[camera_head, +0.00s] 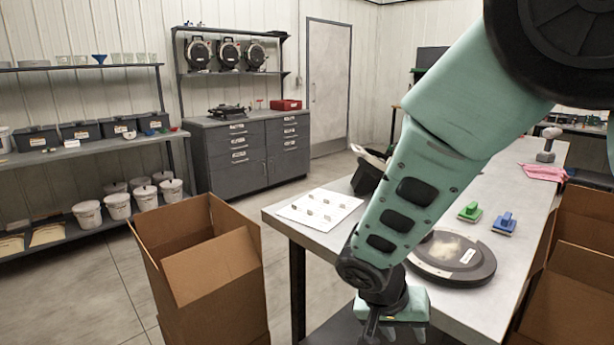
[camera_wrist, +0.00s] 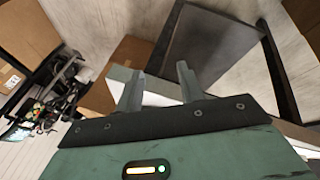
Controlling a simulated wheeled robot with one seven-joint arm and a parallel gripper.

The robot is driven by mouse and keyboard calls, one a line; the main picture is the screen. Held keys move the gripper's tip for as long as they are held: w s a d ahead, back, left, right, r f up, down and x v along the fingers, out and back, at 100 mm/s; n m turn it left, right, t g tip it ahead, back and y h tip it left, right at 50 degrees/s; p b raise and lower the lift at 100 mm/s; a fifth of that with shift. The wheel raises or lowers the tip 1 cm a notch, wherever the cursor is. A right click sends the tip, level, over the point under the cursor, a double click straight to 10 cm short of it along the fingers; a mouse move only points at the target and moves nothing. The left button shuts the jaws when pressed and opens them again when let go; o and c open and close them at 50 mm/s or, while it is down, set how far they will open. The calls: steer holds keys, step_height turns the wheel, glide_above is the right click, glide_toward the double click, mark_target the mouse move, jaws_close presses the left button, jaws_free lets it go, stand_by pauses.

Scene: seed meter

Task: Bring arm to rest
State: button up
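My arm (camera_head: 420,165) is green and black and reaches down across the head view, over the near end of the grey worktable (camera_head: 315,240). My gripper (camera_head: 393,330) is at the bottom edge of that view, low beside the table's near edge, with its fingertips partly cut off. In the wrist view my gripper (camera_wrist: 158,80) shows two grey fingers spread apart with nothing between them. The gripper is open and empty. Part of the tabletop is hidden behind my arm.
An open cardboard box (camera_head: 205,265) stands left of the table, and more boxes (camera_head: 570,280) stand at the right.

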steer(key=s+a+r+n+y, duration=0.1)
steer(key=s+r+n+y, duration=0.1)
steer(key=s, duration=0.4)
steer(key=s+r+n+g+y, duration=0.1)
steer(key=s+r+n, duration=0.3)
steer(key=s+n, duration=0.1)
steer(key=s+a+r+n+y, duration=0.1)
steer(key=s+r+n+y, duration=0.1)
steer(key=s, duration=0.6)
steer(key=r+n, duration=0.1)
steer(key=n, duration=0.1)
steer(key=shift+a+r+n+g+y, duration=0.3)
steer(key=shift+a+r, duration=0.05)
steer(key=shift+r, duration=0.05)
steer(key=shift+s+a, duration=0.1)
